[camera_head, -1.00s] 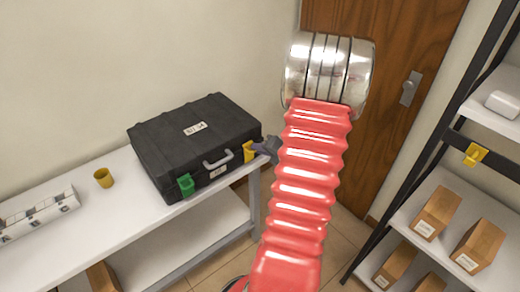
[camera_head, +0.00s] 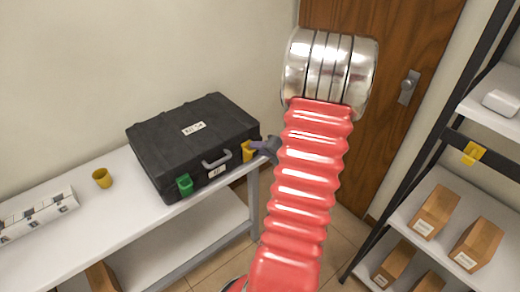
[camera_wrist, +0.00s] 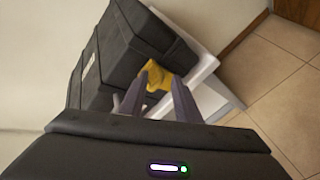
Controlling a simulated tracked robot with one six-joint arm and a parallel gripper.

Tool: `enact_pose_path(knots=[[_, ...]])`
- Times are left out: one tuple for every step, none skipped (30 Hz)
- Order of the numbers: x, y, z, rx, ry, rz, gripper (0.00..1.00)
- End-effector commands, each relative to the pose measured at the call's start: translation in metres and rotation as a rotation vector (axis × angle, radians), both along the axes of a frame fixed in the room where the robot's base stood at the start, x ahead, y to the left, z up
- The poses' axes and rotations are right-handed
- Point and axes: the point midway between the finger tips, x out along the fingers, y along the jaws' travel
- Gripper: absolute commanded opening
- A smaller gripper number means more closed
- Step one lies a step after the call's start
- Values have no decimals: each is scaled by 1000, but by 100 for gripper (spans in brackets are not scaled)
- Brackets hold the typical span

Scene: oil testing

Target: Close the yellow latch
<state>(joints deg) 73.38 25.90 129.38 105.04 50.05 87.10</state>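A black case (camera_head: 190,143) stands with its lid down on the white table. The yellow latch (camera_head: 248,151) is at the right end of its front face, and a green latch (camera_head: 184,184) is at the left end. A grey handle (camera_head: 217,159) lies between them. My gripper (camera_head: 257,145) is beside the yellow latch at its right. In the wrist view, my gripper's two fingers (camera_wrist: 164,80) are apart, with the yellow latch (camera_wrist: 156,72) showing between and beyond their tips. I cannot tell whether they touch it.
The white table (camera_head: 100,220) also holds a yellow cup (camera_head: 102,178) and a white rack (camera_head: 38,212) at left. A shelf unit with boxes (camera_head: 435,212) stands at right. A wooden door (camera_head: 390,110) is behind my arm.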

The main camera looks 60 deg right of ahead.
Motion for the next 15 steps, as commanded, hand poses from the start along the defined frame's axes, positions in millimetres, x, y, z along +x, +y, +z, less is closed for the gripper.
enact_pose_path(knots=[[-6,0,3,-3,0,-2,30],[-9,1,5,-3,0,-2,30],[-14,2,8,-2,-1,-3,30],[-18,3,10,-2,-1,-3,30],[-22,4,13,-1,-1,-4,30],[-28,5,16,-2,-1,-5,30],[-32,6,19,-3,-1,-4,30],[-37,7,21,-3,0,-5,30],[-42,10,24,-2,1,-4,30],[-46,10,27,-2,0,-5,30],[-51,11,29,-2,0,-5,30],[-56,13,32,-3,0,-5,30],[-60,14,35,-3,0,-5,30],[-65,15,37,-3,0,-5,30],[-70,16,40,-2,0,-5,30]])
